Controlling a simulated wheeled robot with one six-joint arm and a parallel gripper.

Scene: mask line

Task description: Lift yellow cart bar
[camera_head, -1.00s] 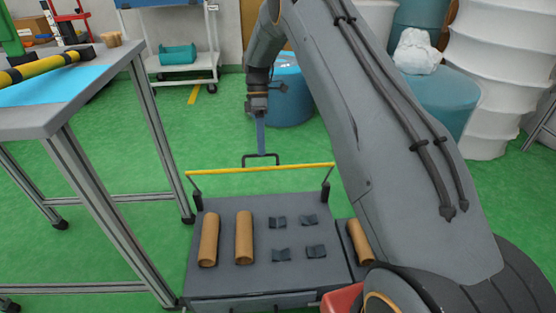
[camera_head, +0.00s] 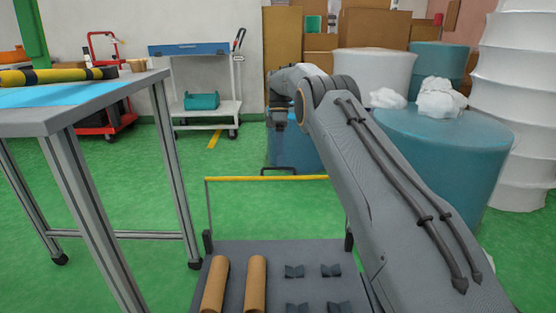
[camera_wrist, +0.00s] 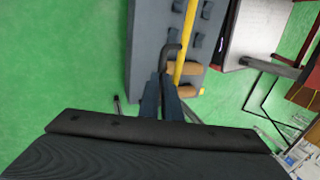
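The yellow cart bar (camera_head: 265,179) stands level above the far edge of the grey cart (camera_head: 270,246), on thin upright side posts. A black loop handle (camera_head: 293,169) sits at its middle. My gripper (camera_head: 280,152) is above the handle; its fingers are hard to make out against the blue barrel. In the wrist view, the two dark blue fingers (camera_wrist: 161,101) close around the black handle (camera_wrist: 166,66), beside the yellow bar (camera_wrist: 185,45). The exact contact is partly hidden. The bar's right end is close to my arm in the head view.
Brown cylinders (camera_head: 255,285) and small dark holders (camera_head: 331,271) lie on the cart. A grey-framed table (camera_head: 128,82) stands at left. Blue barrels (camera_head: 440,160) and white stacked drums (camera_head: 520,100) stand at right. Green floor is open beyond the bar.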

